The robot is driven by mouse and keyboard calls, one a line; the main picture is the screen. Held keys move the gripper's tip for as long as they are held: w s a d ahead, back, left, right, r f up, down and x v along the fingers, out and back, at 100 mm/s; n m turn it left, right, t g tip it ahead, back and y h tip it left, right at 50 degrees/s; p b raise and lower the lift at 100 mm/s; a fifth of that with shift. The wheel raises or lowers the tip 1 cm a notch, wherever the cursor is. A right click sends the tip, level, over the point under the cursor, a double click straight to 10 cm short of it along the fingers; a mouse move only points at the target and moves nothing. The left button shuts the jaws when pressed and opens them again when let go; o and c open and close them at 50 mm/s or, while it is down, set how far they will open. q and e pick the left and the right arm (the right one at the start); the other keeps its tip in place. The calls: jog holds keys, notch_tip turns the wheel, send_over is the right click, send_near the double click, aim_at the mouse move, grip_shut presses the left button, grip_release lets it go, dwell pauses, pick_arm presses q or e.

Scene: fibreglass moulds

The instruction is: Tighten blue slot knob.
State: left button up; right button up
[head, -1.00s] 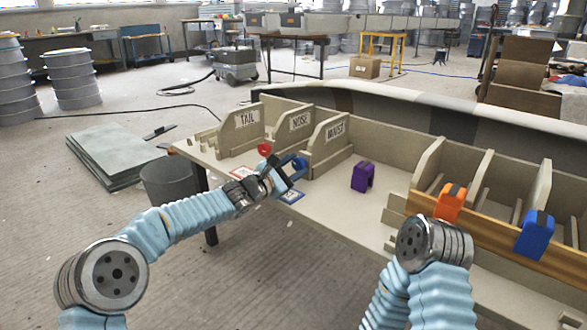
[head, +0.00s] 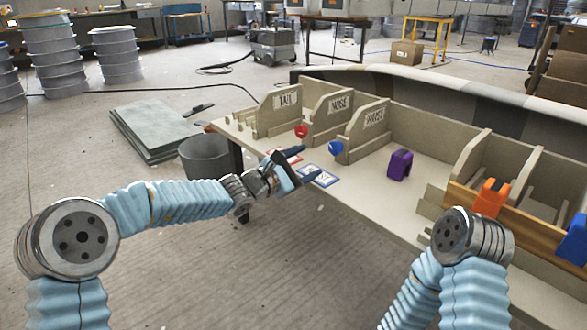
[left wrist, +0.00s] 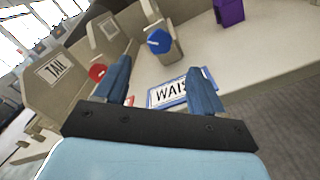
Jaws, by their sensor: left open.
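The blue knob (head: 335,148) sits at the front of the slot labelled WAIST on the bench (head: 405,212). It also shows in the left wrist view (left wrist: 158,41), beyond my fingers and between them. My left gripper (head: 299,165) is open and empty, in front of the knob and apart from it, over the cards at the bench edge. In the left wrist view its two blue fingers (left wrist: 160,80) are spread, with a WAIST card (left wrist: 176,92) between them. My right arm shows at the lower right, but its gripper is out of view.
A red knob (head: 301,131) sits at the slot to the left, near the NOSE divider (head: 338,104). A purple block (head: 400,165) stands on the bench to the right. An orange clip (head: 490,197) sits on the wooden rail. A grey bin (head: 205,157) stands left of the bench.

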aim_at(332, 148)
pick_arm(q)
jog(key=v, duration=0.4)
jog(key=w+d+n+p, duration=0.2)
jog(key=d+p, duration=0.1)
jog(key=p, duration=0.2)
jog(key=w+d+n+p, duration=0.2)
jog(key=w+d+p, duration=0.1)
jog(key=d+p, duration=0.1)
jog(key=w+d+n+p, duration=0.3)
jog(key=p, duration=0.3)
jog(key=shift+w+d+r+p, duration=0.2)
jog(key=shift+d+r+p, duration=0.05)
jog(key=shift+d+p, duration=0.15)
